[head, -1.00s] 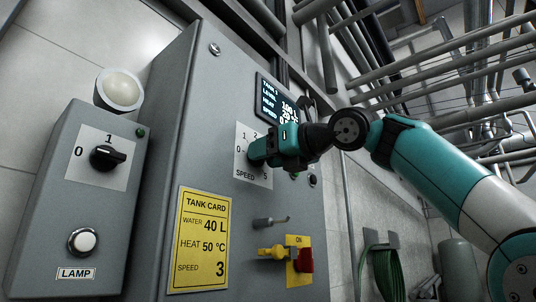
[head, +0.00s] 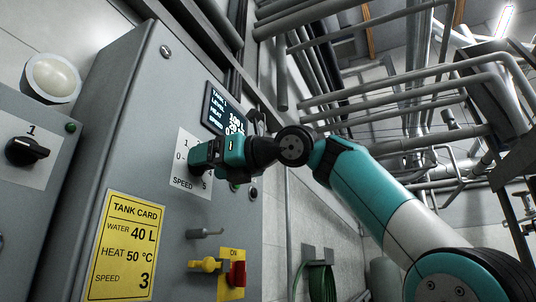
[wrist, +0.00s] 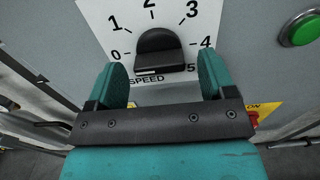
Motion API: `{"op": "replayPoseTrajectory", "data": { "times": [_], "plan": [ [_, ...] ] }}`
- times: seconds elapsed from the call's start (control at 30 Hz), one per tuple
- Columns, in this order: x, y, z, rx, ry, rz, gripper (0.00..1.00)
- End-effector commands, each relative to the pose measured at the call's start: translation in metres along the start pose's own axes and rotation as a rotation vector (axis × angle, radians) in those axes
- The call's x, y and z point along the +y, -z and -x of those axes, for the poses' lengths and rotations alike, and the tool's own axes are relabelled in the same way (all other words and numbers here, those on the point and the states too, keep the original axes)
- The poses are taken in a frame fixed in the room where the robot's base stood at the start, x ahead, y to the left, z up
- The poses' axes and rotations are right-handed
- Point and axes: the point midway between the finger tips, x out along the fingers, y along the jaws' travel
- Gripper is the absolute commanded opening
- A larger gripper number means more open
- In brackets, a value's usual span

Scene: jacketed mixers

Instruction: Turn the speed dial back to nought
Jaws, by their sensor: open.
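The speed dial (wrist: 159,45) is a black knob on a white plate (wrist: 113,8) marked 0 to 5. I cannot tell how far the fingertips reach along the knob. The display (head: 224,112) above is partly hidden by my arm.
A green button (wrist: 301,29) sits right of the dial. A lamp box (head: 40,165) with a black knob stands left.

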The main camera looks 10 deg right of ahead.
Motion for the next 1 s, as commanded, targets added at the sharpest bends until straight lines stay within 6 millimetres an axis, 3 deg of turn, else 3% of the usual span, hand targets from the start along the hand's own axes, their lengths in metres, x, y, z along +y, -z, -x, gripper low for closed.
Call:
{"op": "replayPoseTrajectory", "data": {
  "times": [0.4,0.6,0.8,1.0],
  "plan": [
    [-0.001,0.002,0.102,-0.001,0.007,0.005,0.77],
    [0.000,0.001,0.142,0.001,0.006,0.003,0.77],
    [0.000,0.001,0.161,0.001,0.002,0.003,0.77],
    [0.002,0.001,0.164,0.003,-0.002,0.002,0.77]
  ]
}}
